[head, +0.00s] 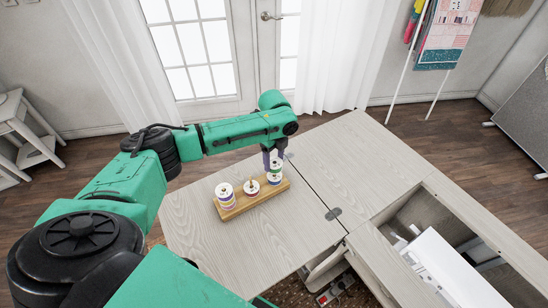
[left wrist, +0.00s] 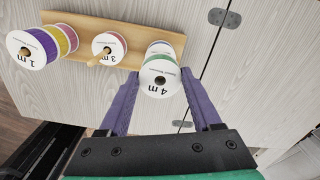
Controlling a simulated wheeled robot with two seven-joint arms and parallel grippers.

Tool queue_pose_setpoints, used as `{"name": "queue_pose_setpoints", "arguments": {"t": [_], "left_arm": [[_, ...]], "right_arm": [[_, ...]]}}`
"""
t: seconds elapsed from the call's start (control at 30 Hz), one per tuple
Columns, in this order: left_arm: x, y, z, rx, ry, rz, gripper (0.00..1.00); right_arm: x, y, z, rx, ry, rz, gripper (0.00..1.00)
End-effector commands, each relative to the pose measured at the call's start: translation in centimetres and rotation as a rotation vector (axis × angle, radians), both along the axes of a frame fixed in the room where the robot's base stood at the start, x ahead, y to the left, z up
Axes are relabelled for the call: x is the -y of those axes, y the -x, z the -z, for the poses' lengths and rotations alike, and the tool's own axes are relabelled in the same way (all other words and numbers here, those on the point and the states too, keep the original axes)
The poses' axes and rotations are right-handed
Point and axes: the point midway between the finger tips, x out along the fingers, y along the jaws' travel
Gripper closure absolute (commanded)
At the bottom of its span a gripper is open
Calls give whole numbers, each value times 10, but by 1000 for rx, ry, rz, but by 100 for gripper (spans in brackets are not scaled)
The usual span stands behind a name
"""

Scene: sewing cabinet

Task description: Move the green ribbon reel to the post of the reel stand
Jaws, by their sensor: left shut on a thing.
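The green ribbon reel (left wrist: 160,76), with a white face marked "4 m", is between the purple fingers of my left gripper (left wrist: 158,77). In the head view the left gripper (head: 274,158) is at the right end of the wooden reel stand (head: 236,209), shut on this reel (head: 275,165). Another white-flanged reel (head: 274,178) shows directly below it at that end. The right-hand post is hidden, so I cannot tell whether the green reel is around it or above it. My right gripper is not in view.
A "1 m" reel stack (left wrist: 27,51) with purple and yellow ribbon is at the stand's left end. A "3 m" reel (left wrist: 108,46) sits around the middle post. The pale cabinet top (head: 290,240) is clear around the stand; an open well (head: 440,215) lies right.

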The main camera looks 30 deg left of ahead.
Motion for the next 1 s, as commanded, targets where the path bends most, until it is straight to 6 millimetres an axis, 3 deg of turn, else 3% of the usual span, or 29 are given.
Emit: {"name": "queue_pose_setpoints", "arguments": {"t": [0.33, 0.37, 0.43, 0.77, 0.87, 1.0], "left_arm": [[0, 0, 4, 1, 0, 0, 88], [0, 0, 4, 1, 0, 0, 27], [0, 0, 4, 1, 0, 0, 0], [0, -1, -2, 2, 0, 0, 0], [0, -1, -18, 5, 1, 0, 0], [0, -1, -58, 7, 0, 1, 0]], "right_arm": [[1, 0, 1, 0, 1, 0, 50], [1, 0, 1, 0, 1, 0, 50], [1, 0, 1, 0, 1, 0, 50], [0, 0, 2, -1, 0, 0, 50], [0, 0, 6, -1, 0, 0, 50], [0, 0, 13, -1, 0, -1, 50]]}}
